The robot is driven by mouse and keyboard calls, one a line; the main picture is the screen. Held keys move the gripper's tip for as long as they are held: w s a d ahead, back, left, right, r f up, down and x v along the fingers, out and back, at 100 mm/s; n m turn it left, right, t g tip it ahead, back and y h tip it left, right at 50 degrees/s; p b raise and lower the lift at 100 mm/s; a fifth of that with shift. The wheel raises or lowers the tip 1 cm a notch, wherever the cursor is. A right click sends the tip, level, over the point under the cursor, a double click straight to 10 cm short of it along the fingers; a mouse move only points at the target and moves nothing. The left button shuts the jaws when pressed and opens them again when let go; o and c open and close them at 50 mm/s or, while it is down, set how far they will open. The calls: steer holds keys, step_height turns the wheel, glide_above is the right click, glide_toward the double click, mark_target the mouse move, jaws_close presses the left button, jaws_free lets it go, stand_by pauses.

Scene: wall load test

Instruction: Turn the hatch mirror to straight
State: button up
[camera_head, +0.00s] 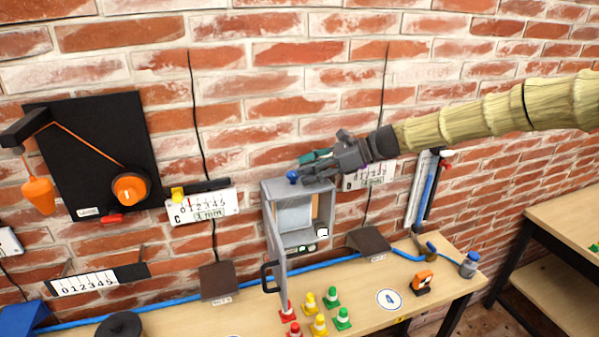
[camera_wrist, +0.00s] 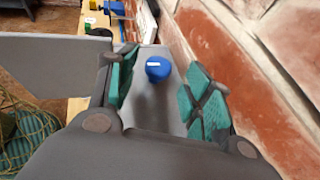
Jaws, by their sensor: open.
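A grey hatch box (camera_head: 270,190) is on the brick wall, its door (camera_head: 277,245) swung open toward me. A pale grey-blue panel inside, likely the hatch mirror (camera_head: 291,216), looks turned at an angle, but how far I cannot tell. A blue knob (camera_head: 292,176) stands on the box's top. My gripper (camera_head: 304,169) is over the top, reaching in from the right. In the wrist view, the knob (camera_wrist: 158,69) with a white mark lies between the green-padded fingers of my open gripper (camera_wrist: 163,84), with gaps on both sides.
The brick wall runs close along the right of my gripper in the wrist view. A scale plate (camera_head: 369,175) is just right of the box. Small coloured cones (camera_head: 331,297) and an orange device (camera_head: 422,282) stand on the bench (camera_head: 455,289) below.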

steer(key=v, duration=0.8)
steer(key=shift+d, duration=0.35)
steer(key=shift+s, duration=0.1)
